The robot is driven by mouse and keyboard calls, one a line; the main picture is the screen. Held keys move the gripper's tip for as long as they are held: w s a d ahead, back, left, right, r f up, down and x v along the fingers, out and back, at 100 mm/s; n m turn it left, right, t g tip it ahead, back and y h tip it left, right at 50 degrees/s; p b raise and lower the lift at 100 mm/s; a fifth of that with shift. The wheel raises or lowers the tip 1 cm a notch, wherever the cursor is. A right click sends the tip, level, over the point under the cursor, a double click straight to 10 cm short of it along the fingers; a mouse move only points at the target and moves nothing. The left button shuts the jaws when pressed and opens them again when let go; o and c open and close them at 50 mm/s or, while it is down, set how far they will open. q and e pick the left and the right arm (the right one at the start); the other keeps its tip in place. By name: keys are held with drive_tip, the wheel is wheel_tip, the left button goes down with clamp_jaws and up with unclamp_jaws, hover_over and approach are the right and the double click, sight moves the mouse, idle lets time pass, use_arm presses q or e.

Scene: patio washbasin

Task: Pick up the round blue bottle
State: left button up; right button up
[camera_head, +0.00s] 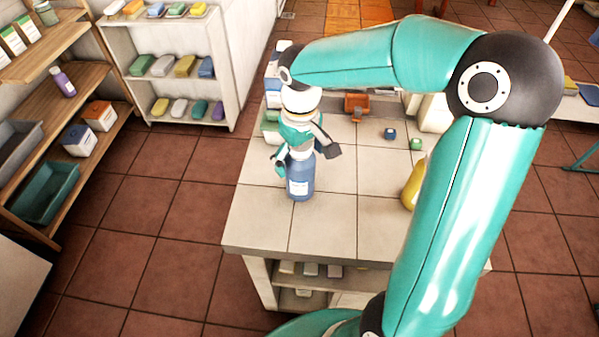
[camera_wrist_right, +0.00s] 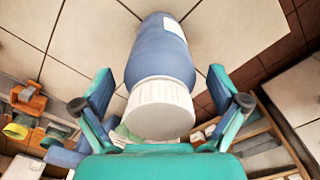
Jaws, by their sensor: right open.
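The round blue bottle (camera_head: 300,180), with a white label, stands upright on the tiled counter near its left edge. In the right wrist view the blue bottle (camera_wrist_right: 160,50) shows its large white cap toward the camera. My right gripper (camera_head: 305,157) is directly above and around the top of the bottle in the head view. In the wrist view its two fingers (camera_wrist_right: 159,76) are spread to either side of the bottle, with gaps visible. My left gripper is in neither view.
The counter (camera_head: 255,225) is bare at its front left. A yellow bottle (camera_head: 413,187) stands to the right, partly behind my arm. An orange-brown item (camera_head: 356,106) and small blue (camera_head: 390,133) and green (camera_head: 415,144) items lie farther back. Boxes stand behind the gripper.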

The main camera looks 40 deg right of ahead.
drive_tip(key=shift+f, duration=0.9)
drive_tip(key=shift+c, duration=0.3)
drive_tip(key=c, duration=1.6)
